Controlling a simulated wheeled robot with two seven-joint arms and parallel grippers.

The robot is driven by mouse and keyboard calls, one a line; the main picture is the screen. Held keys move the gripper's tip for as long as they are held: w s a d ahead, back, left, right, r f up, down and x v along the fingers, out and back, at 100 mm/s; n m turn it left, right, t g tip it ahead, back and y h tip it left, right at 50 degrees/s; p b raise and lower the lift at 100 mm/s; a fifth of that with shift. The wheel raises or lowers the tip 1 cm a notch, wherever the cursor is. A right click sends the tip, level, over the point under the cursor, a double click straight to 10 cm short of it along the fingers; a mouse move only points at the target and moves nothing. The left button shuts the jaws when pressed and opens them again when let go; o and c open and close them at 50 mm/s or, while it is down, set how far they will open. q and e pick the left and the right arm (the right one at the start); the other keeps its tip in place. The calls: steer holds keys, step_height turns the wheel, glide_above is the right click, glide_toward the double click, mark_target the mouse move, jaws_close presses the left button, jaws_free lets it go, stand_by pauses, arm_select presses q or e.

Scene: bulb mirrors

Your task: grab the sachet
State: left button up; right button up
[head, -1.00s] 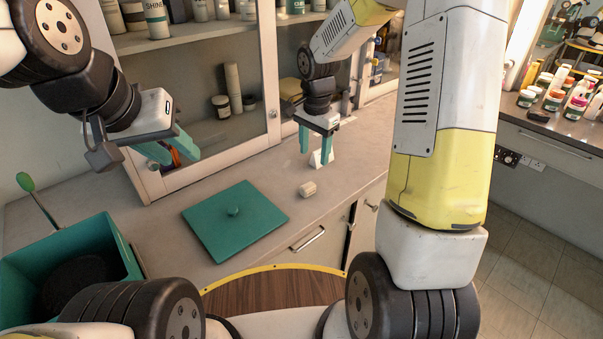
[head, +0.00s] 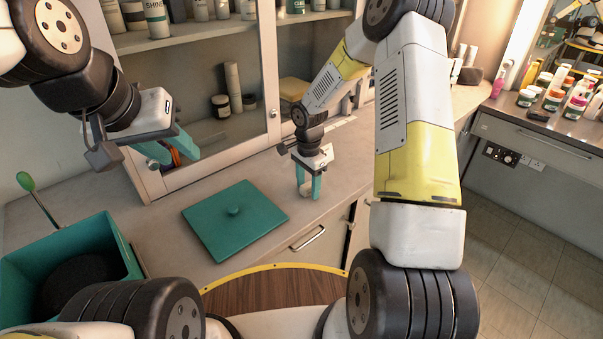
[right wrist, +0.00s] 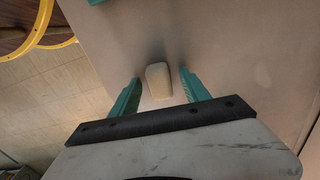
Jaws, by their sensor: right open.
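A small pale beige object, which I take to be the sachet (head: 307,190), lies on the counter near its front edge. My right gripper (head: 308,187) is open and points down over it, with a teal finger on either side. In the right wrist view the sachet (right wrist: 158,82) sits between the two open fingers, with a visible gap on each side.
A teal bin (head: 120,248) stands at the lower left. A glass-fronted cabinet (head: 272,70) with jars rises behind. Bottles crowd the right-hand counter (head: 515,115).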

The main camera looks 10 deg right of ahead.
jaws_close()
steer(key=shift+r, duration=0.1)
stand_by(0.3)
